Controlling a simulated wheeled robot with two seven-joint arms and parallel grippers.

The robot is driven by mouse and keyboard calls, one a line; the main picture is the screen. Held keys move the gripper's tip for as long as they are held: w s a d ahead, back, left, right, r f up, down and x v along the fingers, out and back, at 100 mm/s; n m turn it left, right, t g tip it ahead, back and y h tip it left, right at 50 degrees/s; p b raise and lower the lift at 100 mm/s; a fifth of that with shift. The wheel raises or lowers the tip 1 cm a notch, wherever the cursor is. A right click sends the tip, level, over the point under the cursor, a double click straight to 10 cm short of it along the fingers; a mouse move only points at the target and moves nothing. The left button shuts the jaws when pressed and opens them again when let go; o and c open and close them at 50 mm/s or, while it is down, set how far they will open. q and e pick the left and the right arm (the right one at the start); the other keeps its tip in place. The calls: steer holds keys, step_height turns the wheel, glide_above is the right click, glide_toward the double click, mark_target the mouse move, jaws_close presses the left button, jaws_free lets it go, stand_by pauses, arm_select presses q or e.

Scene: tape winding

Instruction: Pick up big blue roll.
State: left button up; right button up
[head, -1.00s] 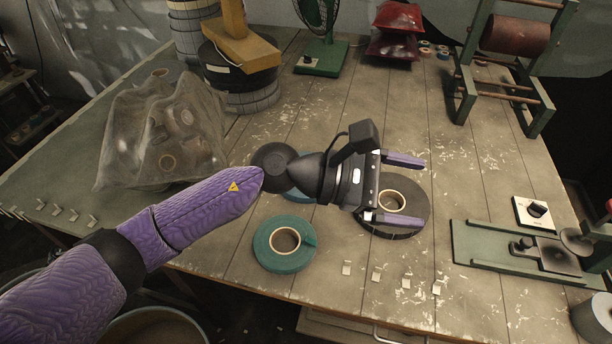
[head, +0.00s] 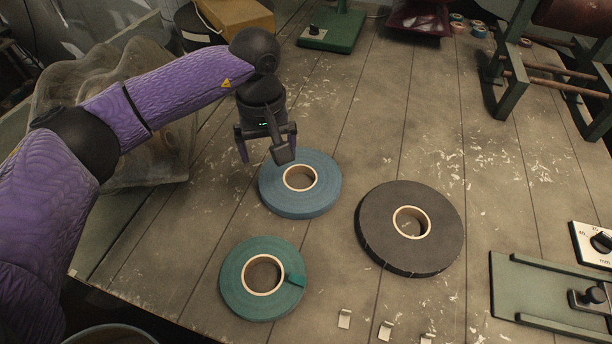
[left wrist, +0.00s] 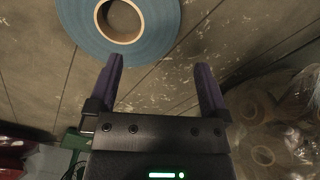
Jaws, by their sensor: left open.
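The big blue roll (head: 325,195) lies flat on the wooden table, between a green roll and a dark roll. It also shows at the top left of the left wrist view (left wrist: 160,38), with its pale core ring. My left gripper (head: 266,158) points down just behind and left of the blue roll, in front of its far edge in the head view. Its fingers are open with nothing between them. In the left wrist view the left finger (left wrist: 160,82) overlaps the roll's edge. I cannot tell the height above the table. My right gripper is not in view.
The green roll (head: 233,290) lies at the front and the dark roll (head: 375,235) to the right. A clear bag (head: 165,160) with rolls stands at left. Small metal clips (head: 345,318) lie near the front edge. A green-based device (head: 530,285) is at right.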

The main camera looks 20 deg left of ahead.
mark_target(272, 182)
arm_select(q)
steer(key=shift+w+f, duration=0.1)
steer(key=shift+f, duration=0.55)
steer(key=f+b, duration=0.1)
steer(key=f, duration=0.2)
steer(key=f+b, duration=0.1)
steer(key=f, duration=0.2)
steer(key=f+b, duration=0.1)
steer(key=f, duration=0.2)
steer(key=shift+w+a, duration=0.15)
steer(key=shift+a, duration=0.1)
steer(key=shift+r, duration=0.15)
steer(key=c, duration=0.6)
jaws_close()
